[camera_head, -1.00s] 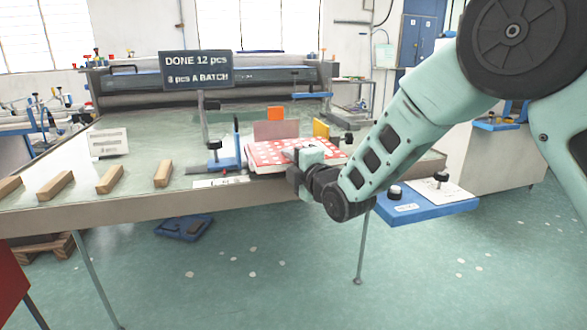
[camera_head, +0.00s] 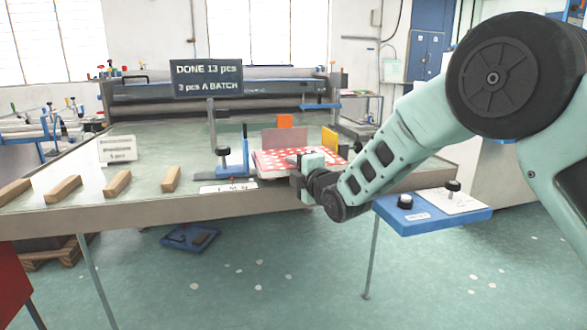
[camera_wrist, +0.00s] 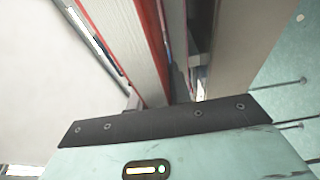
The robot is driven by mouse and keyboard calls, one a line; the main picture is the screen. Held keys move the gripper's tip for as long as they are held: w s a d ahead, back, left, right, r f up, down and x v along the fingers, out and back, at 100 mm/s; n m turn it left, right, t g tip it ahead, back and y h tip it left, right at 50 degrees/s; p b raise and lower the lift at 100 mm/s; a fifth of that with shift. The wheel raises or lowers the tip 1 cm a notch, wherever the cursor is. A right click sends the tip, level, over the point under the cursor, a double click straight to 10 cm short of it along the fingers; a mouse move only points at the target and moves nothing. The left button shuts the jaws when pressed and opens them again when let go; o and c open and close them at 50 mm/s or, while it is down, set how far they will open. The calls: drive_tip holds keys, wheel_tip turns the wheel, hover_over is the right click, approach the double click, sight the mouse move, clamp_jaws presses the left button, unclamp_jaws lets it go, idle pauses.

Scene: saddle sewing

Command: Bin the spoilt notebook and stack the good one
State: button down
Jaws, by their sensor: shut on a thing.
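A notebook with a red-and-white patterned cover (camera_head: 275,158) lies by the table's front edge in the head view, between low coloured upright plates. My gripper (camera_head: 302,163) is at its front right side, shut on it. The wrist view shows a thick pale page edge with red cover edges (camera_wrist: 138,42) close in front of my gripper's dark palm. The fingertips are hidden there. I cannot tell whether one notebook or more lie here, or whether this one is spoilt.
A sign (camera_head: 207,78) reads "DONE 13 pcs". Several wooden blocks (camera_head: 117,183) lie along the table's front left. A blue clamp stand (camera_head: 232,160) stands just left of the notebook. A blue control panel (camera_head: 432,214) juts out right, below my arm. A red panel (camera_head: 12,280) shows lower left.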

drive_tip(key=shift+f+b, duration=0.2)
drive_tip(key=shift+b, duration=0.2)
idle(0.7)
drive_tip(key=c, duration=1.2)
unclamp_jaws()
drive_tip(key=shift+f, duration=0.15)
drive_tip(key=shift+f+b, duration=0.1)
drive_tip(key=shift+b, duration=0.3)
drive_tip(key=s+d+b, duration=0.2)
drive_tip(key=s+b, duration=0.2)
drive_tip(key=s, duration=0.5)
drive_tip(key=shift+s+d, duration=0.3)
drive_tip(key=shift+d, duration=0.1)
